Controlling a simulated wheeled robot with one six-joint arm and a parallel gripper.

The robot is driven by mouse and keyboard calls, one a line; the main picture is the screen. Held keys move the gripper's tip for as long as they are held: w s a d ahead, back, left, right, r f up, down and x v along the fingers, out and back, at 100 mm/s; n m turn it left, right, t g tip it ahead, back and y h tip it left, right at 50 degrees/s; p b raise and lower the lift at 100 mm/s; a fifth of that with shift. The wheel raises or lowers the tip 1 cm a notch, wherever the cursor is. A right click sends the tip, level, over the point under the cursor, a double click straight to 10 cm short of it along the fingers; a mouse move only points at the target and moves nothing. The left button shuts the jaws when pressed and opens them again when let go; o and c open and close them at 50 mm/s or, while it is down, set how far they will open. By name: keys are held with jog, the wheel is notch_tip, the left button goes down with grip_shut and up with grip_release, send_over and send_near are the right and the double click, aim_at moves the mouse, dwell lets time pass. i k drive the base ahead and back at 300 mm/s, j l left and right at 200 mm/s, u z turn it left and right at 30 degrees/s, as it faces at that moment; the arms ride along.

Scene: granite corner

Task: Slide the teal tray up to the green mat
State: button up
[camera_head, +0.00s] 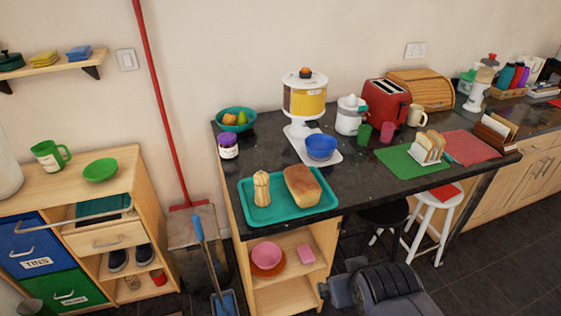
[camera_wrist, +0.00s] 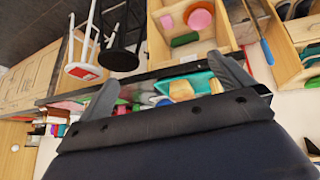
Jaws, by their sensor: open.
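The teal tray (camera_head: 285,212) lies on the dark granite counter near its front left corner. It carries a loaf of bread (camera_head: 303,186) and a tan, ridged pepper-mill-like item (camera_head: 261,188). The green mat (camera_head: 396,158) lies farther right on the counter, with bare counter between it and the tray. A rack of toast (camera_head: 428,148) stands on the mat's right part. My gripper (camera_head: 336,278) is in front of the counter, low and apart from the tray. In the wrist view my gripper (camera_wrist: 168,90) has its fingers wide apart, with part of the tray (camera_wrist: 200,82) beyond them.
A blue bowl (camera_head: 321,147) on a white machine base stands behind the gap. A black stool (camera_head: 384,214) and white stool (camera_head: 437,198) stand before the counter.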

aim_at(282, 206)
jog(key=i+j, duration=0.15)
jog(key=j, duration=0.25)
jog(key=i+j+z, duration=0.15)
jog(key=j, duration=0.2)
jog(key=i+j, duration=0.15)
jog(key=j, duration=0.25)
jog(key=i+j+z, duration=0.1)
jog(key=j, duration=0.3)
